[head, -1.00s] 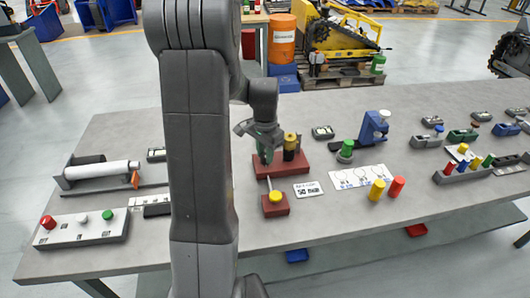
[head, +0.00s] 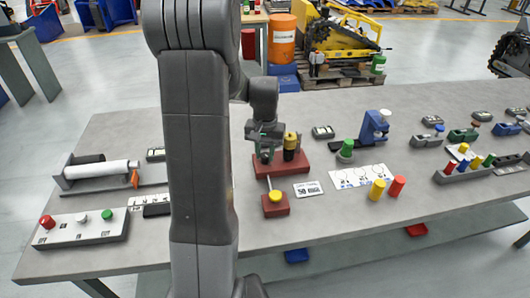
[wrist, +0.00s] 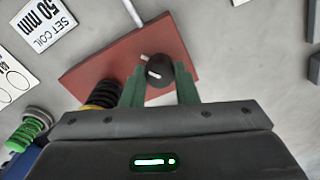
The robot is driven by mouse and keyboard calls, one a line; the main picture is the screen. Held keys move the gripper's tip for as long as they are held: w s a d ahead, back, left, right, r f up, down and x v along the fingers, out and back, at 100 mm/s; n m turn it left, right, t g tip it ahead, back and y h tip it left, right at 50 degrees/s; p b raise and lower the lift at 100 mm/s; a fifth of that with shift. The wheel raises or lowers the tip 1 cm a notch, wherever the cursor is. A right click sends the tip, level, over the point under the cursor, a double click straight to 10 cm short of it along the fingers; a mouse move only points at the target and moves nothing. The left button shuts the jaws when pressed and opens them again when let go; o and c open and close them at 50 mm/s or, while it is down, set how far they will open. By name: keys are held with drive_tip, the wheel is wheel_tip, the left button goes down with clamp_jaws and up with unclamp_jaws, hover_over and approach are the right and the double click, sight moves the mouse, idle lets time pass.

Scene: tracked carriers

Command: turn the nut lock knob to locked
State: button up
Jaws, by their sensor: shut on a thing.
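The nut lock knob (wrist: 158,72) is a dark round knob with a white line on its top, seen in the wrist view. It stands on a red-brown base (wrist: 105,66), which also shows in the head view (head: 315,165). A second short white mark lies beside the knob's upper left edge. My gripper (wrist: 160,80) has its green fingers on both sides of the knob, shut on it. In the head view my gripper (head: 266,154) points down at the left part of the base and hides the knob. I cannot read a locked label.
A yellow-and-black spring post (head: 290,147) stands on the base close to my gripper. A small red block with a yellow knob (head: 275,197) and a "50 mm" card (head: 308,189) lie in front. A green-topped post (head: 346,150) stands to the right.

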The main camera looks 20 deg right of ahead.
sight(265, 155)
drive_tip(key=n, duration=0.5)
drive_tip(key=shift+n, duration=0.3)
drive_tip(key=n, duration=0.5)
drive_tip(key=shift+w+r+n, duration=0.1)
drive_tip(key=shift+n, duration=0.3)
drive_tip(key=o, duration=1)
wheel_tip(265, 155, up, 14)
drive_tip(key=shift+f, duration=0.2)
wheel_tip(265, 155, down, 14)
drive_tip(key=shift+r, duration=0.1)
idle(0.6)
